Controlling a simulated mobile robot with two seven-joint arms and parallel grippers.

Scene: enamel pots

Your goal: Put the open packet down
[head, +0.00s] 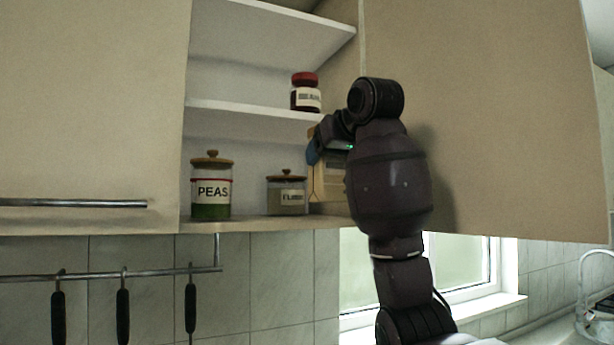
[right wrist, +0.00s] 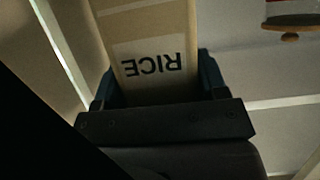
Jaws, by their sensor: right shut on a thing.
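The packet is tan, with a pale label reading RICE upside down in the right wrist view (right wrist: 150,35). In the head view the packet (head: 328,182) is inside the cupboard at its right side, just above or on the lowest shelf (head: 245,224); I cannot tell if it touches. My right gripper (head: 318,148) is shut on the packet, its dark fingers on both sides in the right wrist view (right wrist: 157,82). My arm covers part of the packet, and its open top is not clear to see. My left gripper is not in view.
A PEAS jar (head: 211,190) and a smaller wooden-lidded jar (head: 287,195) stand on the lowest shelf, the smaller one close left of the packet. A red-lidded jar (head: 306,95) stands on the middle shelf (head: 250,110). Cupboard doors flank the opening.

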